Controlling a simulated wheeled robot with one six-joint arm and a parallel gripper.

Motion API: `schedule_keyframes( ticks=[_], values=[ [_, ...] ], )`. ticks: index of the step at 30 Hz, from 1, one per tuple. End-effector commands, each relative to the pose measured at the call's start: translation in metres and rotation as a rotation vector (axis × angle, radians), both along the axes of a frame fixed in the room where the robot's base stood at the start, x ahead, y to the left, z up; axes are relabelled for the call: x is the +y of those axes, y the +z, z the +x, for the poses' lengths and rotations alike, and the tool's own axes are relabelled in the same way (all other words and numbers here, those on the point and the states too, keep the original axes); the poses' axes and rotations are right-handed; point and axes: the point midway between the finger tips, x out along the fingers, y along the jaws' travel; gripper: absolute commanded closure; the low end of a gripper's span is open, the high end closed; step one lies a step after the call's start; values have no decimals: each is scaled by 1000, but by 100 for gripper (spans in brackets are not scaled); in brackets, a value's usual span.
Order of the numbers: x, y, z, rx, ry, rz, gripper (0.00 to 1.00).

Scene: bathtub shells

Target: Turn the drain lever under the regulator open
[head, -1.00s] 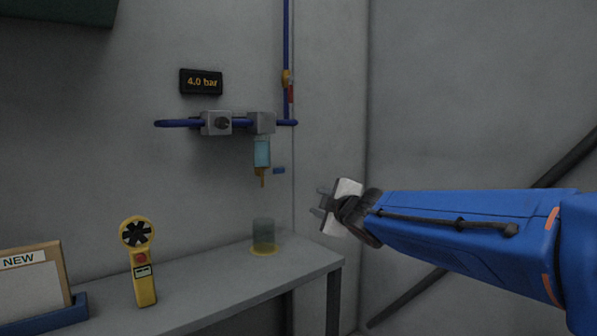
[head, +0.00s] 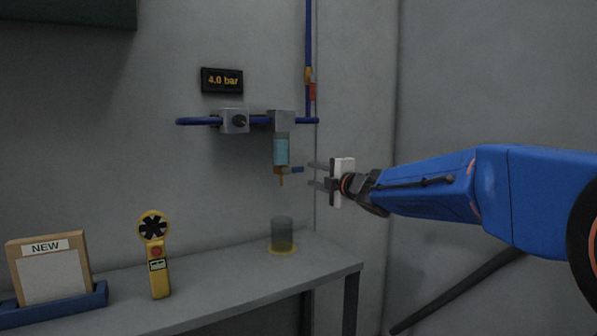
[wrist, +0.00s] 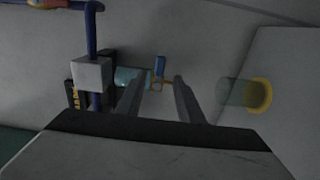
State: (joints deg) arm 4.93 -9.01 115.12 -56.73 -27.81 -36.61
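The drain lever (head: 297,170) is a small blue bar sticking out to the right of the brass drain fitting (head: 281,178) under the regulator's clear cyan bowl (head: 281,150). The regulator's grey block (head: 281,120) is above on the blue pipe. My gripper (head: 310,174) is open and empty, just right of the lever, with its fingers pointing left at about the lever's height. In the wrist view the lever (wrist: 160,66) shows between and beyond the two fingertips of my gripper (wrist: 157,80). I see no contact.
A translucent cup (head: 282,234) stands on a yellow ring on the grey bench (head: 220,290), below the drain. A knobbed grey valve block (head: 234,121) and a "4.0 bar" display (head: 222,80) are left of the regulator. A yellow handheld meter (head: 157,255) and a framed board (head: 50,270) stand further left.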

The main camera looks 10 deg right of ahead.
Motion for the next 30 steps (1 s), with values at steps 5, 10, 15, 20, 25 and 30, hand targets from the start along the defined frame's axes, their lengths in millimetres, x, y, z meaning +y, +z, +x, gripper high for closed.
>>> schedule_keyframes(
  ticks=[5, 10, 15, 20, 25, 30],
  values=[
    [10, -1, 29, 1, 1, 1, 66],
    [18, -1, 55, 1, 1, 1, 66],
    [26, -1, 78, 2, 1, 2, 66],
    [30, -1, 92, 1, 0, 1, 66],
    [32, 0, 98, 1, 0, 0, 66],
    [32, 0, 99, 0, -1, 1, 66]
  ],
)
